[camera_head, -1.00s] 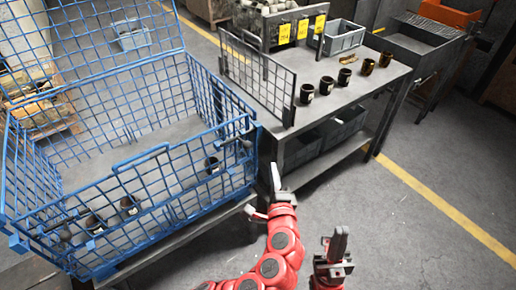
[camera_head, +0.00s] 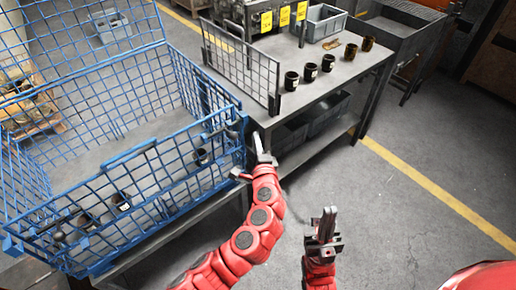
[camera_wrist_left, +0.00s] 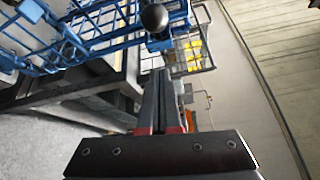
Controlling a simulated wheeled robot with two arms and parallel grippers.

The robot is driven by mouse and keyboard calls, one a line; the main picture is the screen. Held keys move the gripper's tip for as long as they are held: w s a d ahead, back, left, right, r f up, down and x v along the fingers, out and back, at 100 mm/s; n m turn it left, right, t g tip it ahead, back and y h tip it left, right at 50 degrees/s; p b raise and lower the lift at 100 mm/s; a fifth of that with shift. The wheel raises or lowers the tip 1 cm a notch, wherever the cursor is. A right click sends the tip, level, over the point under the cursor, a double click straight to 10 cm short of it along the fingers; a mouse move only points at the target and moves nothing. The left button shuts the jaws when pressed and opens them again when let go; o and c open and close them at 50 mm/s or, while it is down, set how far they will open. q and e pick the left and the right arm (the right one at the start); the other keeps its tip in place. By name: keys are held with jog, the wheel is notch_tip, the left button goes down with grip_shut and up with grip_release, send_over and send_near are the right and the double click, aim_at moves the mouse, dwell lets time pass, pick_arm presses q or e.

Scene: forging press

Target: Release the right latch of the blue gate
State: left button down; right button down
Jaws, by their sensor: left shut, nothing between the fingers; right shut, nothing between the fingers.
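The blue gate (camera_head: 150,205) is the front wire panel of a blue mesh crate and stands upright. Its right latch (camera_head: 232,131) is at the crate's front right corner; the latch's black ball knob (camera_wrist_left: 154,17) shows at the top of the left wrist view. My left gripper (camera_head: 261,150) is shut and empty, just right of that corner and apart from the latch. In the left wrist view its fingers (camera_wrist_left: 157,80) point up, below the knob. My right gripper (camera_head: 327,218) is shut and empty, over open floor further right.
Several dark cups (camera_head: 201,157) are in the crate. A grey table (camera_head: 322,90) with a mesh panel (camera_head: 240,68), cups and a grey bin (camera_head: 325,22) stands behind my left gripper. A left latch (camera_head: 60,236) is at the gate's other end. Floor at right is free.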

pick_arm(q)
jog(key=a, duration=0.1)
jog(key=a+p, duration=0.2)
jog(key=shift+s+a+r, duration=0.1)
jog(key=shift+a+r, duration=0.2)
jog(key=shift+a, duration=0.1)
jog(key=s+a, duration=0.1)
jog(key=a, duration=0.1)
jog(key=s+a, duration=0.1)
jog(key=shift+s+a, duration=0.35)
dwell(0.3)
